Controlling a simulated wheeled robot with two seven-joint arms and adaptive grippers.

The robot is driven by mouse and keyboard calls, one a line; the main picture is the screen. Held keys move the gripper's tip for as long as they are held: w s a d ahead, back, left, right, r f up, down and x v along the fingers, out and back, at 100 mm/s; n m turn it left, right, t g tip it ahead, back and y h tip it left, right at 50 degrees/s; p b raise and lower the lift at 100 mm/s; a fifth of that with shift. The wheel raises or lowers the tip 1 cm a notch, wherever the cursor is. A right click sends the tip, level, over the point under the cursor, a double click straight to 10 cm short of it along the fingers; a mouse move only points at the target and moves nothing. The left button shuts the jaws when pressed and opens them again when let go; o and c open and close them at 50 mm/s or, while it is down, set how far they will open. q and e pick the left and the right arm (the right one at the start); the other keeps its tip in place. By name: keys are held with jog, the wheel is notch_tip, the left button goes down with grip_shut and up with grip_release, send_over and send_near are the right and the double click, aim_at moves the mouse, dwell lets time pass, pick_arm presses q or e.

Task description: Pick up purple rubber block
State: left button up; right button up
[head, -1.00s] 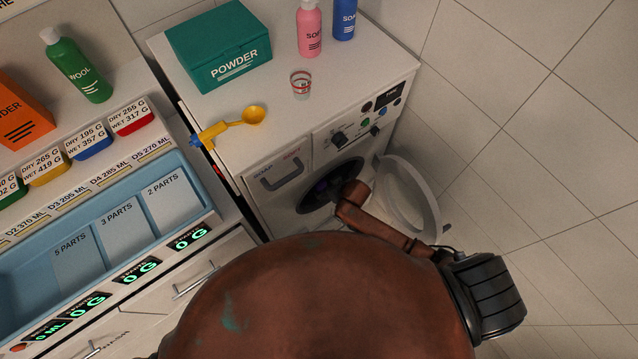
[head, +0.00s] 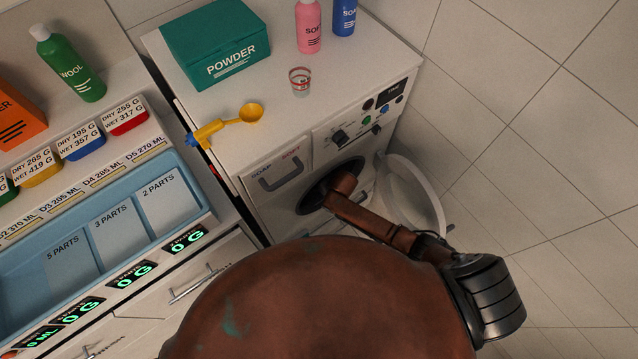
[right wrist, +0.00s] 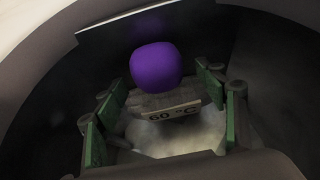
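The purple rubber block (right wrist: 156,67) is a rounded purple lump inside the dark drum in the right wrist view. It sits just beyond the fingertips of my right gripper (right wrist: 159,92), roughly centred between them. The green-padded fingers are spread apart, with no visible contact with the block. My left gripper is not in view.
The washer's round door (head: 412,195) stands open right of my right arm. A green powder box (head: 215,42), pink bottle (head: 308,27), small cup (head: 299,81) and yellow scoop (head: 228,124) are on top. A blue tray (head: 60,270) is at the left.

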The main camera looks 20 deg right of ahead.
jog(key=c, duration=1.2)
jog(key=shift+c, duration=0.6)
jog(key=shift+r, duration=0.1)
